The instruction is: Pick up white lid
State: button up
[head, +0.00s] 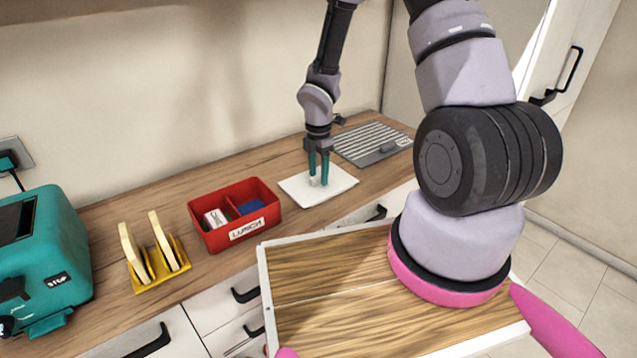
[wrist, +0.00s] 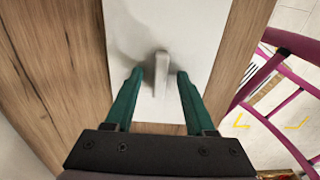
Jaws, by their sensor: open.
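The white lid (head: 337,188) is a flat rectangular plate lying on the wooden counter, right of the red box. It also fills the middle of the wrist view (wrist: 199,35). A small upright handle (wrist: 161,75) stands on it. My gripper (head: 318,182) points down over the lid with its two teal fingers apart. In the wrist view, the gripper (wrist: 159,80) has one fingertip on each side of the handle, with a gap on both sides. The fingertips are low, close to the lid; contact with its surface cannot be told.
A red box (head: 211,237) with compartments stands left of the lid, then a yellow rack (head: 165,276) with bread slices and a teal toaster (head: 62,255). A grey ribbed tray (head: 367,139) lies behind and right. The wall runs along the counter's back.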

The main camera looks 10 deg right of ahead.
jog(key=shift+f, duration=0.25)
grip_shut()
jog(key=shift+r, duration=0.1)
